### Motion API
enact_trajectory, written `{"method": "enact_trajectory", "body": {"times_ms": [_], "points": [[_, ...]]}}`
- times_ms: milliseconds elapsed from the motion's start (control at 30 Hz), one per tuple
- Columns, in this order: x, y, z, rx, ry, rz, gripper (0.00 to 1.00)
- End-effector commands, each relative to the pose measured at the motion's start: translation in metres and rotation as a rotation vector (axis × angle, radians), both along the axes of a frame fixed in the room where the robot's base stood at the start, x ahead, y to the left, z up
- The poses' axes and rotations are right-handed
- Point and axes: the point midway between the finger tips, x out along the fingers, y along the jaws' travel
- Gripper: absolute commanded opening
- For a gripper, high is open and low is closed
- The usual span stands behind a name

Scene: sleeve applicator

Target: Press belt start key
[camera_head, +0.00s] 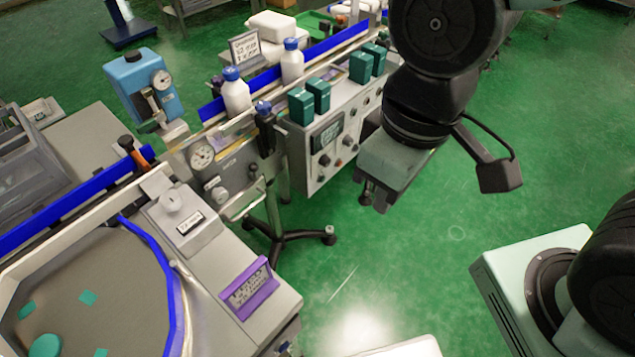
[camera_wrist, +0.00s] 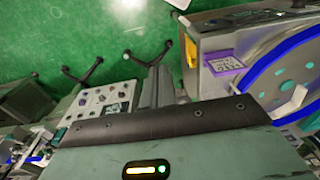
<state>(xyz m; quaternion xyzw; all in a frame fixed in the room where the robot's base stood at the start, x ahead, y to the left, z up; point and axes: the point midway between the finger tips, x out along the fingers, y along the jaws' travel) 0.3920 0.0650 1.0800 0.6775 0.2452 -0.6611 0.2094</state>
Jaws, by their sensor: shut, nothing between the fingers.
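The grey control panel (camera_head: 328,150) is on the front of the conveyor machine in the head view, with a dark screen and several round knobs and keys. Which of them is the belt start key is too small to tell. The panel also shows in the wrist view (camera_wrist: 92,103), left of my fingers. My gripper (camera_head: 372,196) is to the right of the panel in the head view, apart from it and pointing down over the green floor. In the wrist view its fingers (camera_wrist: 155,86) are together and empty.
White bottles with blue caps (camera_head: 236,96) and teal boxes (camera_head: 301,106) stand along the conveyor. A turntable (camera_head: 110,285) with a blue rim and a purple sign (camera_head: 248,288) are at lower left. A black-legged stand (camera_head: 285,237) is below the panel. Open floor lies right.

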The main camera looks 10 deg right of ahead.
Motion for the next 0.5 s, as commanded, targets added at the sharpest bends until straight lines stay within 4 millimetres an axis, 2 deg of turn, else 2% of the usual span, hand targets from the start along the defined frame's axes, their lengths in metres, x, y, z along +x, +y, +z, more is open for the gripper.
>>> {"method": "enact_trajectory", "body": {"times_ms": [33, 367, 500], "points": [[0.004, 0.000, -0.010, 0.004, 0.001, -0.022, 0.00], [0.036, 0.006, -0.049, 0.053, -0.020, -0.199, 0.00], [0.057, 0.008, -0.075, 0.087, -0.032, -0.313, 0.00]]}}
